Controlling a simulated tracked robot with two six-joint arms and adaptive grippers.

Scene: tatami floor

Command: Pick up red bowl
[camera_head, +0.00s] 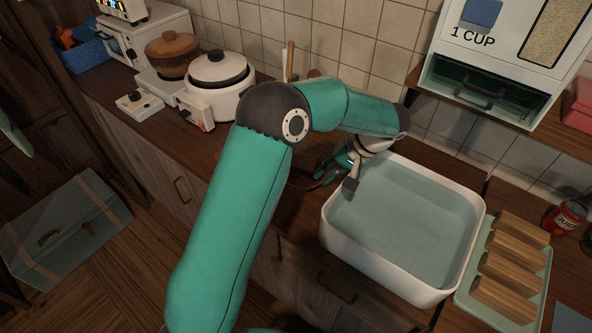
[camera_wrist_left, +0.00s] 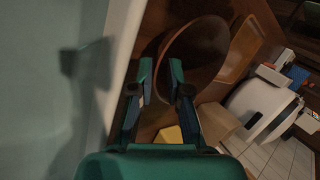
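The red bowl (camera_wrist_left: 195,50) shows as a dark reddish-brown round bowl in the left wrist view, just beyond my left fingertips. Its near rim runs close to the gap between them. In the head view my left arm hides most of it. My left gripper (camera_head: 338,178) points down beside the left wall of the white basin; it also shows in the left wrist view (camera_wrist_left: 162,75). Its two fingers are apart, with a clear gap. I cannot tell whether either finger touches the bowl. My right gripper is not in view.
A white basin (camera_head: 333,235) of pale water stands right of my left gripper. A green tray (camera_head: 545,285) with wooden rolls and a red can (camera_head: 565,217) are further right. A white cooker (camera_head: 220,85) and a brown-lidded pot (camera_head: 172,55) stand at the back left.

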